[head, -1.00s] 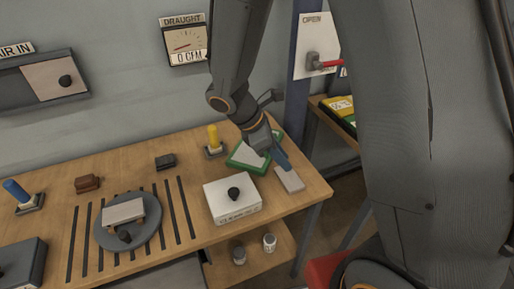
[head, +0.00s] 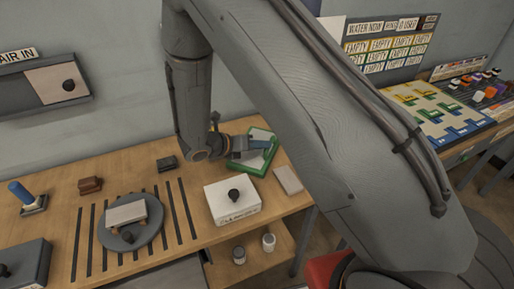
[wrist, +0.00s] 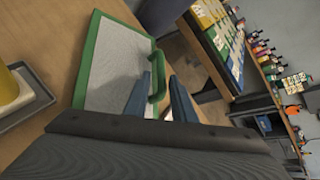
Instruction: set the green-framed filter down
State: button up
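The green-framed filter (head: 268,160) has a pale panel and a green loop handle. It is at the right part of the wooden table in the head view, tilted or turned, with its thick green edge showing. In the wrist view the filter (wrist: 112,62) fills the upper left, its handle on its right side. My gripper (head: 266,143) reaches in from the left. I cannot tell whether the filter's underside touches the table.
A white box (head: 232,203) with a black knob stands just in front of the filter. A grey block (head: 288,180) lies to the right near the table edge. A yellow object on a dark tray (wrist: 22,108) is close on the left in the wrist view.

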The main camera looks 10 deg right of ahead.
jog(key=shift+p+x, duration=0.3)
jog(key=shift+x, duration=1.1)
grip_shut()
